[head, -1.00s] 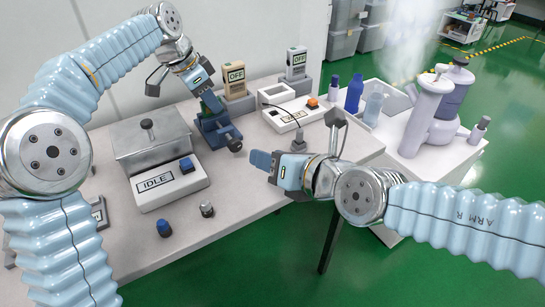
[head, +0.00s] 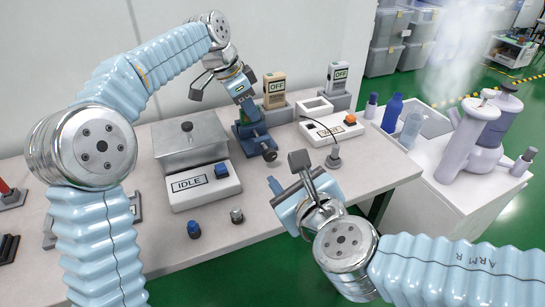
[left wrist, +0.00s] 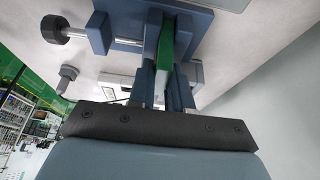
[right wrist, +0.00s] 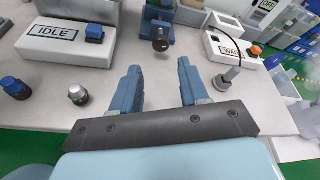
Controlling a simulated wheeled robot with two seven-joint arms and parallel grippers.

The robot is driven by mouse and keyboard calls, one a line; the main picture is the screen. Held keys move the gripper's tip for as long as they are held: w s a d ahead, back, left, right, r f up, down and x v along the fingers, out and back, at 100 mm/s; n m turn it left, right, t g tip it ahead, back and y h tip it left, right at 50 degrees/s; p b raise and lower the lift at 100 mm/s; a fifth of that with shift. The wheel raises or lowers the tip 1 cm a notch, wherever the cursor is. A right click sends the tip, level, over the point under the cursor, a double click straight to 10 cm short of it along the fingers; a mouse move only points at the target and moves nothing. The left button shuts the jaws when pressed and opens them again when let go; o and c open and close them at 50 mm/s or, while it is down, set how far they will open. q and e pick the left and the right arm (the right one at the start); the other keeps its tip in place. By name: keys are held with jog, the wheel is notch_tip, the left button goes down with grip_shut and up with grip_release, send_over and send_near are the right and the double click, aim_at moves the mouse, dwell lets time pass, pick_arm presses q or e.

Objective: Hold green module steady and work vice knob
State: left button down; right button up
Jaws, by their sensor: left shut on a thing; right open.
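The blue vice (head: 250,133) stands on the table with its dark knob (head: 270,155) toward the front right. The knob also shows in the left wrist view (left wrist: 52,30) and the right wrist view (right wrist: 161,45). My left gripper (head: 246,105) is at the vice from above, shut on the green module (left wrist: 166,45), which shows between its fingers at the vice jaws. Its fingers mostly hide the module from the head view. My right gripper (right wrist: 158,78) is open and empty in front of the knob, apart from it, its fingers pointing toward the vice.
The IDLE tester (head: 203,184) is left of the vice, with a blue-capped piece (head: 194,229) and a silver-capped piece (head: 237,215) before it. A white tester with an orange button (head: 331,128) is at right. OFF units (head: 275,90) stand behind. Bare table lies before the vice.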

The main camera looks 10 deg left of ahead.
aim_at(271, 156)
jog(key=shift+s+f+n, duration=0.1)
jog(key=shift+f+n, duration=0.1)
jog(key=shift+n, duration=0.1)
jog(key=shift+f+h, duration=0.15)
jog(key=shift+h, duration=0.15)
jog(key=x, duration=1.2)
jog(key=c, duration=0.8)
